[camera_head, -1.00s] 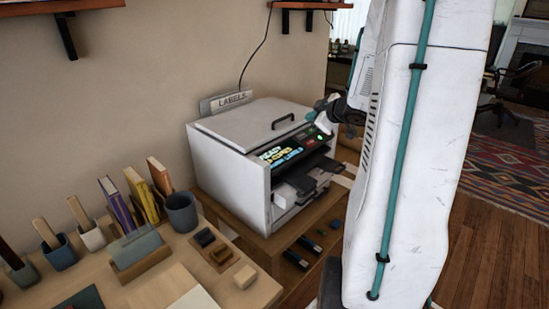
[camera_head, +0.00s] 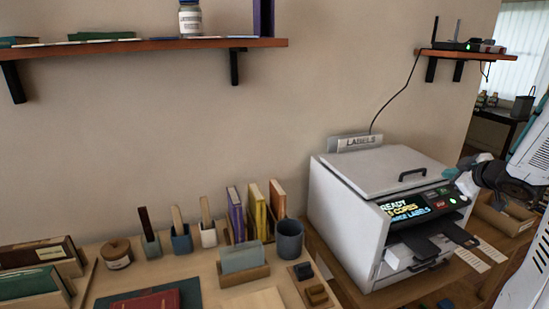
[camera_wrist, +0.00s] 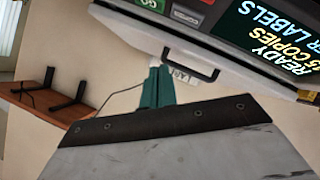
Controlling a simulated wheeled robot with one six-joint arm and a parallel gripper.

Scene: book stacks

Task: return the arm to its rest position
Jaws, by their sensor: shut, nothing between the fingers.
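My gripper (camera_head: 468,180) is at the right of the head view, close to the right end of the printer's control panel. I cannot tell whether it touches the panel. In the wrist view its teal fingers (camera_wrist: 157,88) are together with nothing between them. My white arm runs down the right edge of the head view, partly cut off. The white label printer (camera_head: 340,215) stands on a wooden stand, its lid closed. Its lit screen (camera_head: 402,209) reads READY and COPIES, and also shows in the wrist view (camera_wrist: 268,38).
A desk at the left holds books, a grey cup (camera_head: 289,240) and a card holder (camera_head: 243,270). A wall shelf (camera_head: 150,46) is above it. Another shelf (camera_head: 470,54) with a router is at upper right. Pale label strips (camera_head: 482,258) lie right of the printer.

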